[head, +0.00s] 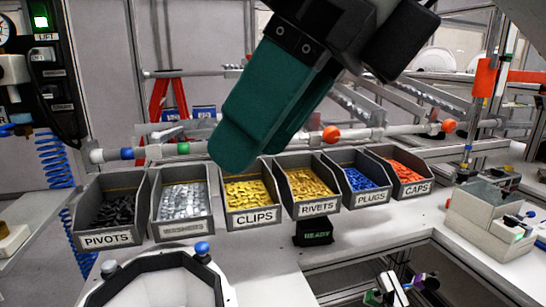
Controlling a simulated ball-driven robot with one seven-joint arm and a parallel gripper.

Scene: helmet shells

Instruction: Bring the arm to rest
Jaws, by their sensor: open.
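My gripper (250,148) hangs from the top middle of the head view, tilted down and to the left. Its teal fingers are open, with nothing seen between them. The near finger covers much of the far one. The fingertips appear above and in front of the clips bin (252,218) in the picture; I cannot tell how far apart they are in depth. The dark wrist part of my arm runs out of the top edge.
Several grey bins stand in a row on the white bench (265,285), from the pivots bin (107,240) to the caps bin (415,188). A small black box (314,232) stands before them. A black-rimmed white fixture (160,285) is at lower left, a pale box (490,222) at right.

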